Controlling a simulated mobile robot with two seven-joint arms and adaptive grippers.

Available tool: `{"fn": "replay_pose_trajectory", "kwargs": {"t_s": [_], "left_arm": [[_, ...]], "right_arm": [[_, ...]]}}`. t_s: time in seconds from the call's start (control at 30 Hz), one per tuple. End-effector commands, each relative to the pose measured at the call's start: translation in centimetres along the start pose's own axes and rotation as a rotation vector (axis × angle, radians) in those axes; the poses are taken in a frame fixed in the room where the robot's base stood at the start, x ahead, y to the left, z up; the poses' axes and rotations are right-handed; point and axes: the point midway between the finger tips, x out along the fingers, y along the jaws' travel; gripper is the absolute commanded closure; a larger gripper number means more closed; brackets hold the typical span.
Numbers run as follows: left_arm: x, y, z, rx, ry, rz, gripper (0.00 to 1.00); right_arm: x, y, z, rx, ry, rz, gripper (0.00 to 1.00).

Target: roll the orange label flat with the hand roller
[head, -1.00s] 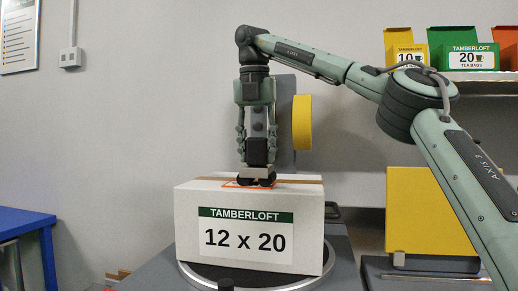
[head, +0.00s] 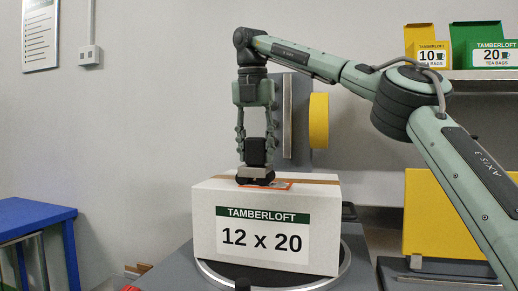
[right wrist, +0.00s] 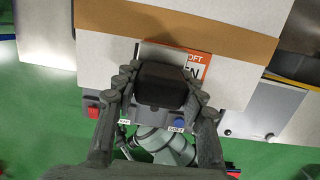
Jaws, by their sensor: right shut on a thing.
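A white carton (head: 205,235) marked "12 x 20" stands on a dark round turntable (head: 345,262). The orange label (head: 281,184) lies on its top near the front edge; it also shows in the right wrist view (right wrist: 202,62), partly hidden by the roller. My right gripper (head: 256,148) is above the carton's left half, pointing down. It is shut on the hand roller (head: 255,172), whose dark block (right wrist: 162,85) shows between the fingers. The roller is at the carton top, over the label's left part; I cannot tell how firmly it touches. My left gripper is out of view.
A brown tape strip (right wrist: 215,32) crosses the carton top behind the label. A grey upright with a yellow disc (head: 319,120) stands behind the carton. A blue table (head: 35,215) is at left, a yellow panel (head: 430,215) at right. Tea boxes (head: 485,45) sit on a shelf.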

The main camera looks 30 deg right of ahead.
Motion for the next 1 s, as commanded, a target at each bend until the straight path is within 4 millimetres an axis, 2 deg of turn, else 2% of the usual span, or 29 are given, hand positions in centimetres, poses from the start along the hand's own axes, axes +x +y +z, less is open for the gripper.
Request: {"fn": "replay_pose_trajectory", "kwargs": {"t_s": [0.27, 1.0], "left_arm": [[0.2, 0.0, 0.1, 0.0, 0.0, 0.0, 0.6], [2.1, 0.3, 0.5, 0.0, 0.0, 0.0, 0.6]], "right_arm": [[0.1, -0.3, 0.0, 0.0, 0.001, 0.0, 1.0], [0.1, -3.9, 0.0, 0.0, 0.0, 0.0, 1.0]]}}
